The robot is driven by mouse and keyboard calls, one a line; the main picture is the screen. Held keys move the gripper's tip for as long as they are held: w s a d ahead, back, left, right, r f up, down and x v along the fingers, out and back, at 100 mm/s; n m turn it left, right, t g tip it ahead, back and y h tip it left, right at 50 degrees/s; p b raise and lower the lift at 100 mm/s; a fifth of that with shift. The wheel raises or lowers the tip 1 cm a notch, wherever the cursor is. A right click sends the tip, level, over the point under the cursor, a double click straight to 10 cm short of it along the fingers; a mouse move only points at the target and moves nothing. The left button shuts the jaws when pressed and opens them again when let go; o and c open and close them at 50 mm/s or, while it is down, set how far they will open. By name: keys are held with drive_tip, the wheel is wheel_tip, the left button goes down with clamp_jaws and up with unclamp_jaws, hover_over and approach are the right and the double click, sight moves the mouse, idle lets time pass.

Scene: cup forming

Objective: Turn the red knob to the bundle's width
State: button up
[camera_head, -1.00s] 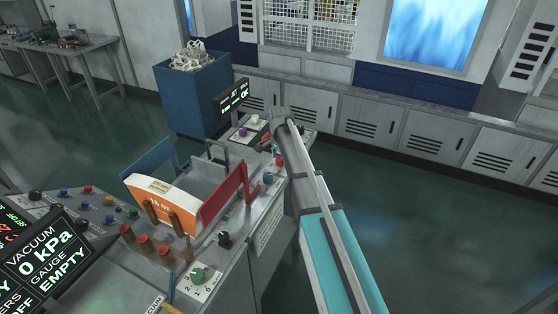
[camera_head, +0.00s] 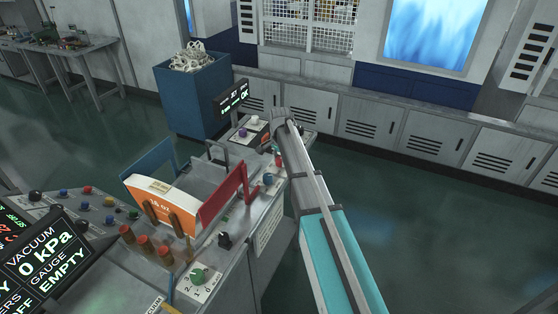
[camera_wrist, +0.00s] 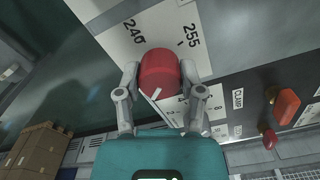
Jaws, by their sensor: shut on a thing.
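The red knob (camera_wrist: 158,68) sits between the two fingers of my gripper (camera_wrist: 160,78) in the wrist view, with a finger against each side. A white pointer strip shows beside the knob, over a pale dial plate (camera_wrist: 106,14) marked 240 and 255. The bundle (camera_head: 162,203), white on top with an orange printed face, lies on the machine between a blue plate (camera_head: 151,166) and a red plate (camera_head: 222,196).
A red-orange clamp handle (camera_wrist: 286,106) and a small red knob (camera_wrist: 269,138) stand right of the gripper in the wrist view. A green knob (camera_head: 199,275) is at the machine's front. A small OK display (camera_head: 232,98) and a blue scrap bin (camera_head: 193,94) stand behind.

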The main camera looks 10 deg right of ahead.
drive_tip(key=n, duration=0.6)
drive_tip(key=shift+w, duration=0.1)
drive_tip(key=n, duration=0.6)
idle(0.4)
drive_tip(key=o, duration=1.2)
drive_tip(key=shift+c, duration=0.2)
